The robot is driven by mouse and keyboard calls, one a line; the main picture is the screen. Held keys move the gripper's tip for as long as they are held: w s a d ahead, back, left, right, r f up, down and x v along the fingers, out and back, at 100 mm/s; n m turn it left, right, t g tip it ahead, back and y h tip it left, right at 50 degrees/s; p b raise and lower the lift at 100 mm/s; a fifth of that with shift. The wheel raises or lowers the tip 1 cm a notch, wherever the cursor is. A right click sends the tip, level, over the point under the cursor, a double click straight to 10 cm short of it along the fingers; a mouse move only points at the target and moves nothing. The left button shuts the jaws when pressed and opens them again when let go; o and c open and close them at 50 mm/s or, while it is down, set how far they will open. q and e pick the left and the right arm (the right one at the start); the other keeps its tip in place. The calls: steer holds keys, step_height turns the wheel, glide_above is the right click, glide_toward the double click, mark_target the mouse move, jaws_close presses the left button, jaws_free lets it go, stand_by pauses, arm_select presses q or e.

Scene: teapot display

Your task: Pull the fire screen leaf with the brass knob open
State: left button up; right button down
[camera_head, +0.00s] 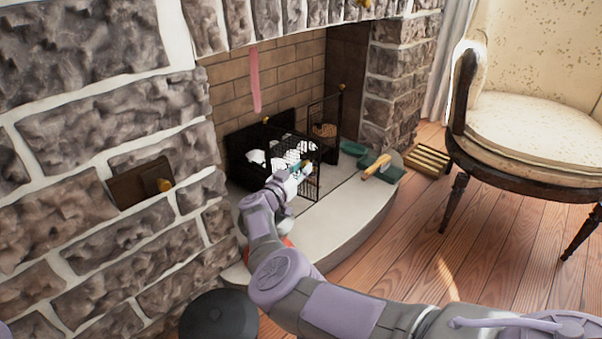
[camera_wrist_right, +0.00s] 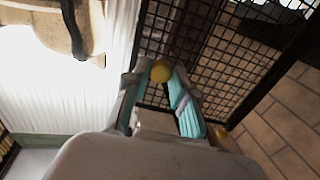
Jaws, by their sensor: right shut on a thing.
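The black mesh fire screen leaf (camera_head: 312,186) stands at the front of the fireplace opening, swung outward at an angle. Its brass knob (camera_wrist_right: 161,71) sits between the fingertips of my right gripper (camera_wrist_right: 158,84) in the right wrist view, and the leaf's mesh (camera_wrist_right: 205,45) is close behind. In the head view my right gripper (camera_head: 301,168) is at the leaf and hides the knob. It is shut on the knob. My left gripper is not in view.
Another mesh panel (camera_head: 331,112) stands further right in the fireplace. A green object with a wooden handle (camera_head: 377,166) lies on the pale hearth (camera_head: 345,212). A slatted wooden piece (camera_head: 428,160) and a cream armchair (camera_head: 530,124) are on the right. Stone wall rises at left.

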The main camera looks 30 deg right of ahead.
steer(key=shift+r, duration=0.15)
steer(key=c, duration=1)
jaws_free()
steer(key=shift+o, duration=0.2)
